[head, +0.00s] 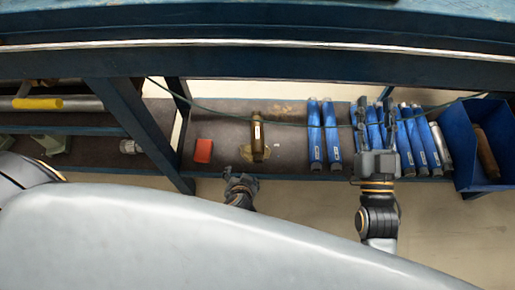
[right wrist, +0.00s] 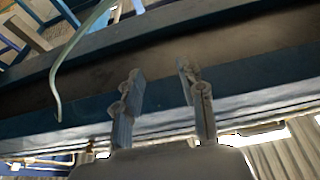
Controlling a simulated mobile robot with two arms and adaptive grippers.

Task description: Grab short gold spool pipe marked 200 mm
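The short gold spool pipe (head: 258,137) lies on the lower shelf, left of the blue pipes, with a white label on its side. The label text is too small to read. My left gripper (head: 240,181) is just in front of the pipe, apart from it in the picture; its finger opening is unclear. My right gripper (head: 374,108) is farther right, in front of the blue pipes. In the right wrist view its two fingers (right wrist: 160,80) are apart with nothing between them, so it is open and empty.
A red block (head: 203,151) lies left of the gold pipe on the shelf (head: 225,130). Several blue pipes (head: 333,135) lie to the right, then a blue bin (head: 462,140) holding a brown pipe (head: 486,152). A bench leg (head: 135,125) stands left; a thin cable crosses above.

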